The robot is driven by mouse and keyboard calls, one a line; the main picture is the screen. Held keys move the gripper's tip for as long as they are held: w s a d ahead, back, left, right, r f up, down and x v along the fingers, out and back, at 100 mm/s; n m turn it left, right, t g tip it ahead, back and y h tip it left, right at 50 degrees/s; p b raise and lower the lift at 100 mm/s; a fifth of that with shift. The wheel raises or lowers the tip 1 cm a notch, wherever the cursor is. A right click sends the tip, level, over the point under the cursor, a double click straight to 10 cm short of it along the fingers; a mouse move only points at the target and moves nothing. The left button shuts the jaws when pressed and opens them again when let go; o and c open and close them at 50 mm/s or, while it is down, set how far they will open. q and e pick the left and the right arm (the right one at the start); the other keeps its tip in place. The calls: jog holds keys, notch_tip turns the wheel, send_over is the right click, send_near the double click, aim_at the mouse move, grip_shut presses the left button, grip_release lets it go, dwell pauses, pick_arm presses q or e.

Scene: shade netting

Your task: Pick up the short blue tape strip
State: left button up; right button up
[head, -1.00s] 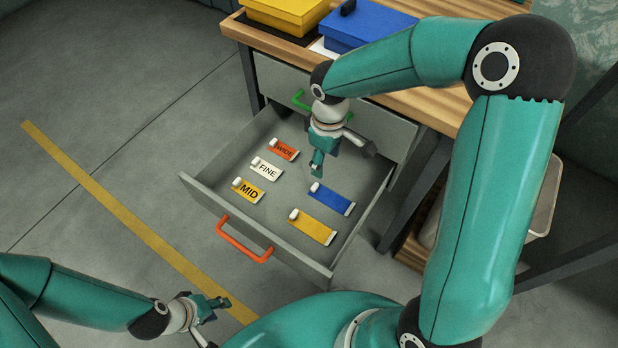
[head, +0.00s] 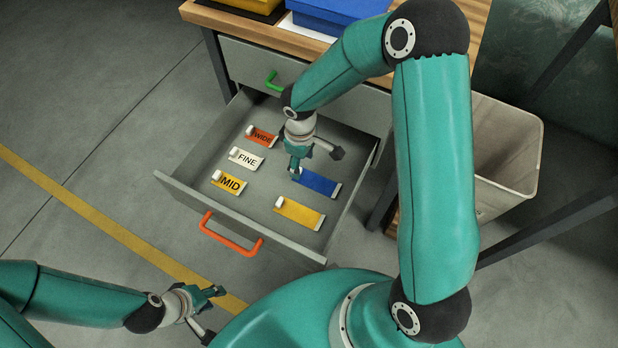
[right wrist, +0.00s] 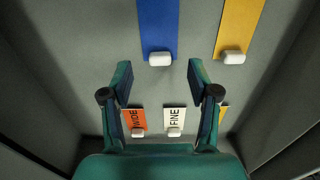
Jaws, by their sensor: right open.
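My right gripper (head: 295,172) is above that end, pointing down. In the right wrist view the blue strip (right wrist: 158,25) and its white block (right wrist: 160,59) show ahead of my open, empty fingers (right wrist: 158,75), roughly centred between them.
A yellow strip (head: 300,214) lies beside the blue one. Labels WIDE (head: 262,136), FINE (head: 246,159) and MID (head: 229,184) lie along the drawer's left. The drawer (head: 180,188) has low walls and an orange handle (head: 231,243). A bin (head: 512,150) stands right.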

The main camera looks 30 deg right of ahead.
aim_at(315, 180)
jog(key=f, duration=0.3)
jog(key=f+b, duration=0.1)
jog(key=f, duration=0.1)
jog(key=shift+w+a, duration=0.1)
jog(key=shift+w, duration=0.15)
jog(key=shift+c, duration=0.3)
jog(key=c, duration=0.7)
